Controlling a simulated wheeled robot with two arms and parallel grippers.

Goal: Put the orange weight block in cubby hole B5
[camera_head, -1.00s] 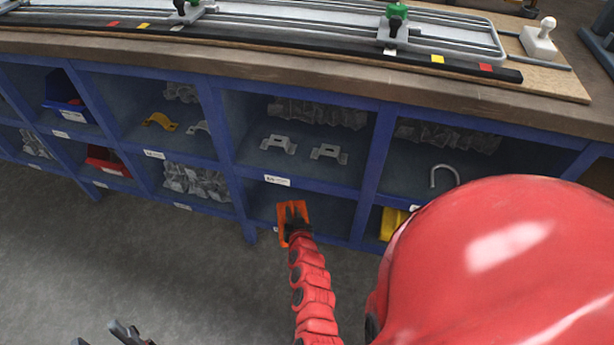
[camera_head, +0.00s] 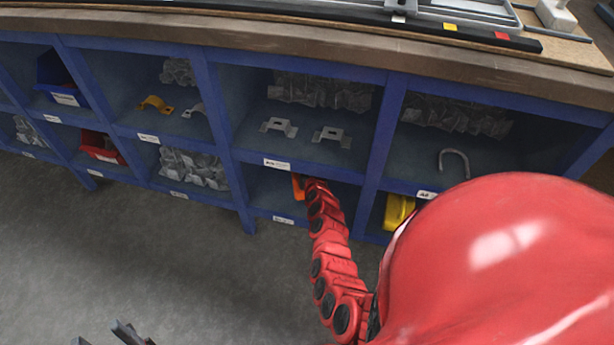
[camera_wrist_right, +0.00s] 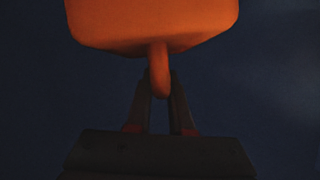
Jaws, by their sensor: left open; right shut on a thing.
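The orange weight block (camera_head: 298,187) shows only as a small orange part in the head view, inside the lower cubby (camera_head: 283,219) of the blue shelving. My right arm reaches into that cubby and hides most of the block. In the right wrist view the block (camera_wrist_right: 152,18) fills the top of the picture. My right gripper (camera_wrist_right: 159,88) is shut on the block's narrow orange stem. Whether the block touches the cubby floor cannot be told. My left gripper (camera_head: 125,335) is open and empty at the bottom edge of the head view, over the floor.
The cubby above holds grey brackets (camera_head: 332,136). A yellow object (camera_head: 398,212) sits in the cubby to the right, behind my red arm. Wrapped parts (camera_head: 190,168) fill the cubby to the left. Blue dividers and the wooden bench edge (camera_head: 250,50) bound the openings.

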